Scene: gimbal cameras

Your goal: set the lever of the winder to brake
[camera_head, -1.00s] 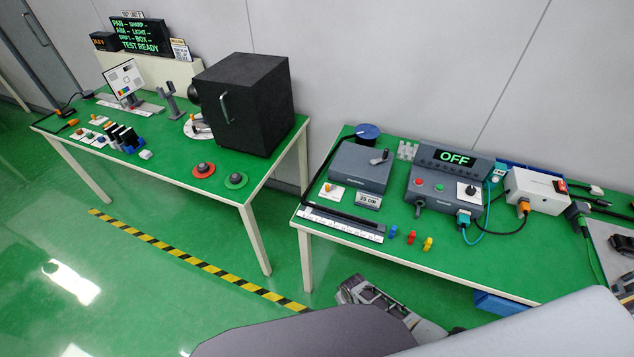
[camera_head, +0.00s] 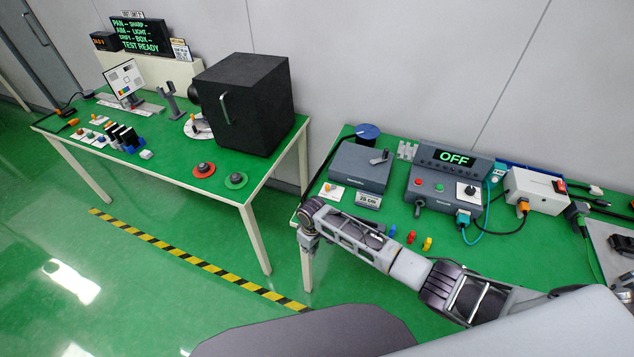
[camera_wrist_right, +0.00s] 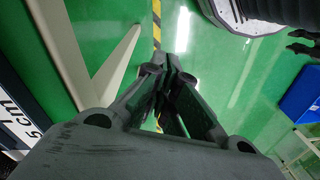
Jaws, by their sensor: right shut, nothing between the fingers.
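The winder (camera_head: 358,166) is a grey box at the left end of the right-hand table, with a blue spool (camera_head: 368,131) behind it. Its small dark lever (camera_head: 380,157) sits on the top right of the box; I cannot read its setting. My right gripper (camera_head: 308,243) hangs at the table's front left edge, in front of the winder and apart from it, pointing down. In the right wrist view the right fingers (camera_wrist_right: 167,80) are shut and empty above the floor. My left gripper is not in view.
Small coloured pegs (camera_head: 411,237) stand near my forearm. My arm covers most of the ruler.

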